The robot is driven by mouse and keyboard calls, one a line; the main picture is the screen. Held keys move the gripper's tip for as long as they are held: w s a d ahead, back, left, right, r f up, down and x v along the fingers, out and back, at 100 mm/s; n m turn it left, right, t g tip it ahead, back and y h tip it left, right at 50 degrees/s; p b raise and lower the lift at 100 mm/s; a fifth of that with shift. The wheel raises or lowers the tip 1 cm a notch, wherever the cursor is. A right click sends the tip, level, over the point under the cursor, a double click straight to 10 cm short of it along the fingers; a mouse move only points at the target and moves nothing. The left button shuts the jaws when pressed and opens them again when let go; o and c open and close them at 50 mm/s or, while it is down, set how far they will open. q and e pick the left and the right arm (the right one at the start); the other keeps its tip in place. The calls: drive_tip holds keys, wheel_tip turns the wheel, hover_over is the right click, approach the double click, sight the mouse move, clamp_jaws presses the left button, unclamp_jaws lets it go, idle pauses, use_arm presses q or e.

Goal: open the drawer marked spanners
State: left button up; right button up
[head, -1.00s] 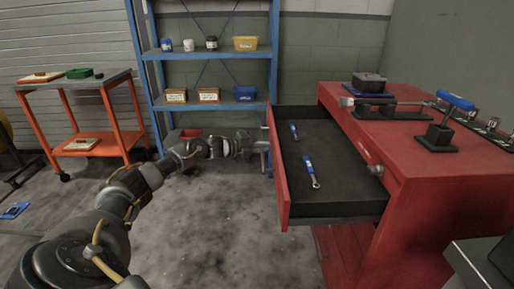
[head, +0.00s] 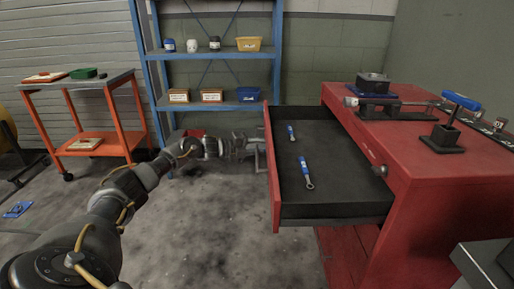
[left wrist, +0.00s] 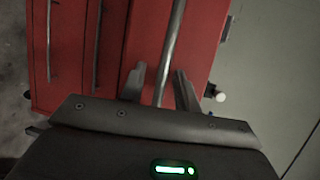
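The drawer (head: 335,212) of the red cabinet (head: 425,190) stands pulled out to the left, with its inside showing. Two blue-handled spanners lie in it, one (head: 306,172) nearer and one (head: 291,133) farther back. No label on its front is readable. My left gripper (head: 258,156) is at the outer side of the drawer front. In the left wrist view its two fingers (left wrist: 160,82) stand apart, one on each side of a long bar handle (left wrist: 173,45), with a gap showing on both sides. My right gripper is in no view.
A blue shelf (head: 210,105) with jars and bins stands behind. An orange cart (head: 95,150) is at the left. A clamp with a blue handle (head: 460,101) sits on the cabinet top. The floor (head: 215,235) left of the drawer is clear.

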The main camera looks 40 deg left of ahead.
use_arm(q)
drive_tip(key=v, duration=1.1)
drive_tip(key=shift+f, duration=0.1)
idle(0.4)
